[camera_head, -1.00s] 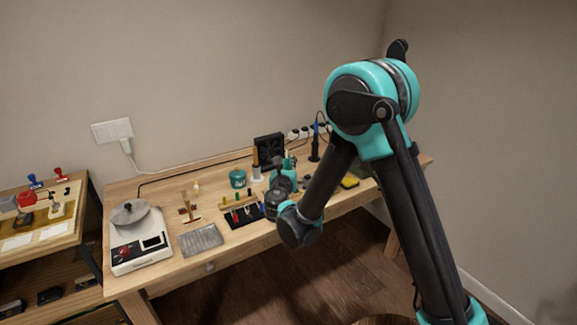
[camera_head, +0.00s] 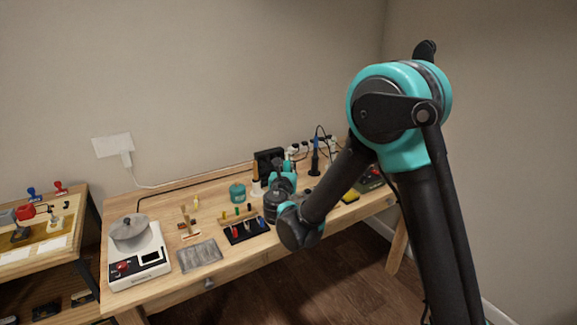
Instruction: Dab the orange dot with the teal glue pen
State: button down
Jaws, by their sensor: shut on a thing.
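My gripper (camera_head: 278,165) is over the back middle of the wooden bench, beyond my teal and dark wrist. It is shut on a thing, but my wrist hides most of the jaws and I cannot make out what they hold. I cannot pick out the teal glue pen or the orange dot; they are hidden or too small to tell. A teal round jar (camera_head: 237,192) stands on the bench to the left of the gripper, apart from it.
On the bench (camera_head: 165,205), a white scale-like device with a pan (camera_head: 140,262), a grey tray (camera_head: 200,255) and a dark mat with coloured tools (camera_head: 246,230) lie left of my arm. A black box (camera_head: 268,158) and a blue-handled tool on a stand (camera_head: 315,160) stand behind.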

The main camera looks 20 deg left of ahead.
jog(key=d+r, duration=0.2)
jog(key=d, duration=0.6)
dwell(0.4)
jog(key=shift+w, duration=0.15)
dwell(0.3)
